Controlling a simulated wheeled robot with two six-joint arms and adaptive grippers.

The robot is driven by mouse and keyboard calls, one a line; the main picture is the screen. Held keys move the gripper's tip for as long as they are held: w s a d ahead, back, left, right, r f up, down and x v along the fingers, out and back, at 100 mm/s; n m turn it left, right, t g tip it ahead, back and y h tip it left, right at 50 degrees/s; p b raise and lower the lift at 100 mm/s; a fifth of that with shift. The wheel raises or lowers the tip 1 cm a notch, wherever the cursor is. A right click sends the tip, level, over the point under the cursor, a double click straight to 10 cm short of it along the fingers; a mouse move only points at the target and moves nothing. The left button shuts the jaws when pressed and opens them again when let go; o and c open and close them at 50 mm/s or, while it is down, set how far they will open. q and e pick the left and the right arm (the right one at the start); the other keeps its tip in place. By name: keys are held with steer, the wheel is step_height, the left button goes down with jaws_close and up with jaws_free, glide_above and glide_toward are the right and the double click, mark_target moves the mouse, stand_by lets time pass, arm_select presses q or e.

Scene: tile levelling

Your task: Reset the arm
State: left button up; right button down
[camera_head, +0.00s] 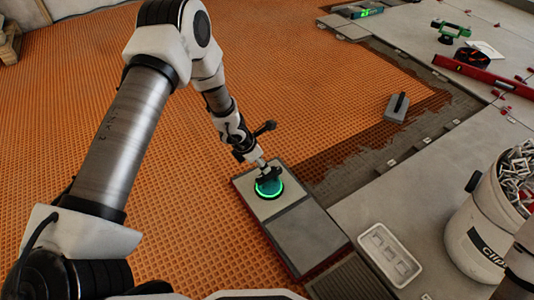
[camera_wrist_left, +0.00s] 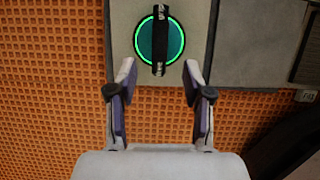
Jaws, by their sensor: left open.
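My left arm comes in from the left in the head view. Its gripper (camera_head: 264,172) is just above a round device with a glowing green ring (camera_head: 268,188), which sits on a grey tile. In the left wrist view the left gripper (camera_wrist_left: 157,78) is open and empty. The green-ringed device (camera_wrist_left: 172,41) lies just beyond the fingertips, with a black bar handle (camera_wrist_left: 160,40) across its middle. My right gripper is not in view; only a bit of what may be my right arm shows at the lower right edge.
Orange grid matting (camera_head: 310,75) covers the left and middle. A white bucket of clips (camera_head: 475,235), a white tray (camera_head: 390,256), a grey trowel-like tool (camera_head: 396,108) and a red level (camera_head: 485,76) are at the right. A device with a green display (camera_head: 362,12) is at the back.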

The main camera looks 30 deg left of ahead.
arm_select(q)
steer(key=shift+s+r, duration=0.1)
steer(key=shift+r, duration=0.05)
steer(key=s+d+r+m+g+y+p, duration=0.15)
steer(key=s+m+g+p, duration=0.3)
steer(key=s+m, duration=0.9)
steer(key=s+r+m+g+y+p, duration=0.25)
steer(key=s+m+p, duration=0.45)
steer(key=s, duration=1.2)
steer(key=w+d+r+m+t+h, duration=0.1)
steer(key=d+m+t+h, duration=0.3)
steer(key=m, duration=0.6)
step_height(320, 180, up, 38)
steer(key=y+p, duration=0.2)
steer(key=p, duration=3.5)
steer(key=shift+d+g, duration=0.2)
steer(key=shift+g, duration=0.2)
